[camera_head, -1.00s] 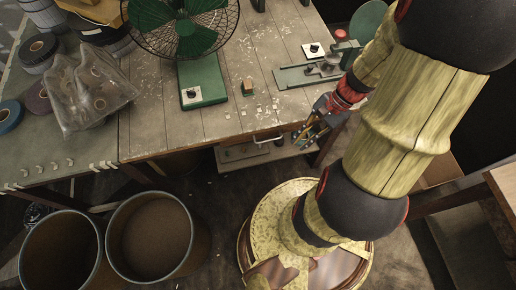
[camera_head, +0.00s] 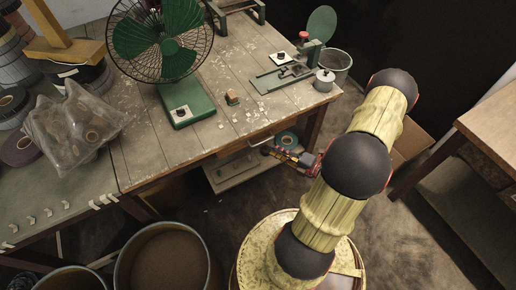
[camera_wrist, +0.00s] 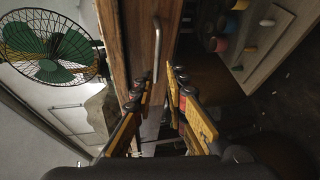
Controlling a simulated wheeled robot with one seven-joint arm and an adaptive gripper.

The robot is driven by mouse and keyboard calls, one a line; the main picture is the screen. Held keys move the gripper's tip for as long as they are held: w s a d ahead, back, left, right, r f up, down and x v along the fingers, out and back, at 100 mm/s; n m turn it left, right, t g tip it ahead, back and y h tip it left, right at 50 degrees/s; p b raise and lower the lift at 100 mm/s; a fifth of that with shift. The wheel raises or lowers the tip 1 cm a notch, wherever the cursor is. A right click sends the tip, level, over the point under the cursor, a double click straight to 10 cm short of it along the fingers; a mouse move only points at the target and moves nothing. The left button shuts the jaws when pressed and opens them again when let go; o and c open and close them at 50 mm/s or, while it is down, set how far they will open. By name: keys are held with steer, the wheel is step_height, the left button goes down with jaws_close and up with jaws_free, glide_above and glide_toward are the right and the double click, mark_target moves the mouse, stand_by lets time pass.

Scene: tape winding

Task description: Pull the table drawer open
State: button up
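The wooden worktable (camera_head: 150,140) has a drawer front under its front edge, with a thin metal bar handle (camera_head: 261,141). No gap shows the drawer standing open. My gripper (camera_head: 267,150) is at the handle's right end, reaching in from the right. In the wrist view, the wooden drawer front (camera_wrist: 135,30) runs through the middle, with the handle (camera_wrist: 156,48) on it. My gripper (camera_wrist: 157,84) is open there, its fingers apart on either side of the handle's near end. Whether a finger touches the handle cannot be told.
A green fan (camera_head: 193,104) and a small metal fixture (camera_head: 285,78) stand on the table. Round bins (camera_head: 160,258) stand at the front left. Another table (camera_head: 490,125) is at the right.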

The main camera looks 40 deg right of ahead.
mark_target(263, 142)
steer(key=shift+m, duration=0.8)
steer(key=shift+r+b+x, duration=0.15)
steer(key=shift+b+x, duration=0.6)
steer(key=shift+x, duration=1.25)
steer(key=shift+r+b+x, duration=0.1)
steer(key=shift+b+x, duration=0.6)
steer(key=shift+x, duration=1.25)
steer(key=shift+d, duration=0.2)
jaws_close()
